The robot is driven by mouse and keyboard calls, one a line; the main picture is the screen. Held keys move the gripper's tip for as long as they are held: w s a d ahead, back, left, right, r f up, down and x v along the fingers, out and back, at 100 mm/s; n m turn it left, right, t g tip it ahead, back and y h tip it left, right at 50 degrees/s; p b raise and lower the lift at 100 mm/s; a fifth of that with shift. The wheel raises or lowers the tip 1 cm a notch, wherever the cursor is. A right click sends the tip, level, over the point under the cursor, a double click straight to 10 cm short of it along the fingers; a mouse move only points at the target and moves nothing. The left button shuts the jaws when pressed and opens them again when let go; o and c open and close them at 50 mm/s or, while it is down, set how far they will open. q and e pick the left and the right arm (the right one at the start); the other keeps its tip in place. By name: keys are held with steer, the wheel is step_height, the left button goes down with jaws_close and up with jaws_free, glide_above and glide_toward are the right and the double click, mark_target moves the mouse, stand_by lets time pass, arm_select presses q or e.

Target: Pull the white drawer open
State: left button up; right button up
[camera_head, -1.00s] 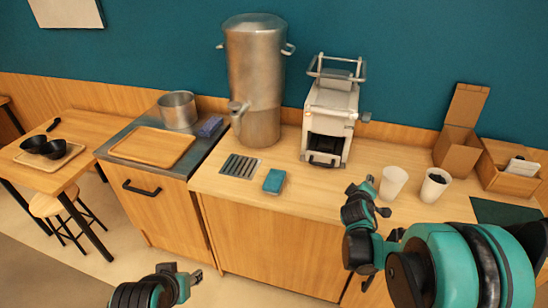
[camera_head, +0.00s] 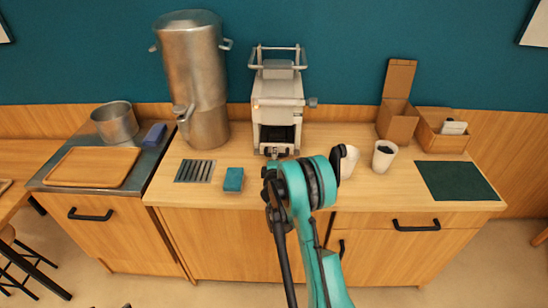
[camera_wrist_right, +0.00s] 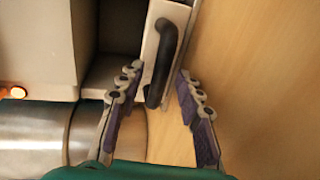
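The white drawer (camera_wrist_right: 160,37) is a small pale panel with a black bar handle (camera_wrist_right: 162,62), at the top middle of the right wrist view. It belongs to the white machine (camera_head: 277,97) on the counter, low at its front. My right gripper (camera_wrist_right: 158,82) is open, its two purple-padded fingers on either side of the handle. No clear contact between fingers and handle shows. In the head view my right arm hides most of the gripper and drawer front. My left gripper is not clearly visible in the head view.
A steel urn (camera_head: 195,80) stands left of the machine. White cups (camera_head: 384,157) stand to the right, one partly behind my arm. A dark green mat (camera_head: 455,181) lies at the right.

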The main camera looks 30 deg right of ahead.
steer(key=shift+w+d+f, duration=0.1)
steer(key=shift+w+d, duration=0.2)
steer(key=shift+w, duration=0.15)
jaws_close()
steer(key=shift+s, duration=0.1)
